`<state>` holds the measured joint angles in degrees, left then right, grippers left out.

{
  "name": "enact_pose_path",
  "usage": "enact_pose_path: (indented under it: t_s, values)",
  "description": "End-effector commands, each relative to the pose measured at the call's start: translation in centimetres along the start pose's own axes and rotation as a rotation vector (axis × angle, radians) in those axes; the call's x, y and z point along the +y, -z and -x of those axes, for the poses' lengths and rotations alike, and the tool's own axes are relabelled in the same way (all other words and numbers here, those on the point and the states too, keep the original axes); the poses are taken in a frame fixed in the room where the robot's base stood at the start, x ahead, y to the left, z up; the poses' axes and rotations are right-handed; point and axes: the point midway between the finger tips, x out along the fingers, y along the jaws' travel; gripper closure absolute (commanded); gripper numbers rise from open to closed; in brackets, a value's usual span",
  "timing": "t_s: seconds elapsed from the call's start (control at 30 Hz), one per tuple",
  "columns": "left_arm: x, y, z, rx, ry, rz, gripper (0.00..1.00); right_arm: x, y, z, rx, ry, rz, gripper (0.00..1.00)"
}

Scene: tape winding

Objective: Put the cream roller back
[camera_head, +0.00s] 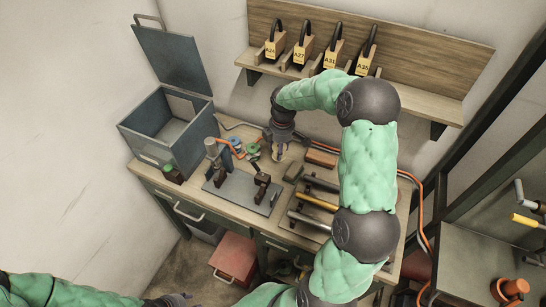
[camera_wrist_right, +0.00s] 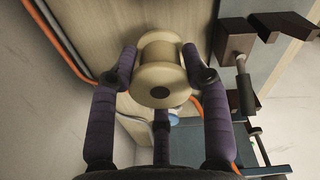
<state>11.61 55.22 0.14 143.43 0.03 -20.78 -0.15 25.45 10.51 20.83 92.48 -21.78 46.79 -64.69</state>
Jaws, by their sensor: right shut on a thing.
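The cream roller (camera_wrist_right: 161,77) is a spool with wide flanges and a dark centre hole. In the right wrist view it sits between the purple fingers of my right gripper (camera_wrist_right: 162,80), which is shut on it. In the head view my right gripper (camera_head: 279,150) points down over the back of the workbench, behind the winding fixture (camera_head: 240,190); the roller is mostly hidden there. I cannot tell whether the roller touches the bench. My left gripper (camera_head: 176,299) shows only partly at the bottom edge, away from the bench.
A grey box (camera_head: 165,140) with its lid raised stands at the left. Several small reels and an orange cable (camera_head: 233,147) lie near the gripper. A tool rack (camera_head: 312,205) is at the right.

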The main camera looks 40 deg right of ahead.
Motion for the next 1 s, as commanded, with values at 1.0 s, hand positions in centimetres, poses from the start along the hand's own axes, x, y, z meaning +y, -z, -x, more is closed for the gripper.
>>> enact_pose_path:
  t_s: [1.0]
  values:
    - [-1.9, 0.2, -5.4, 0.0, 0.0, 0.0, 0.6, 1.6, 1.8, -7.3, 0.0, 0.0, 0.0, 0.91]
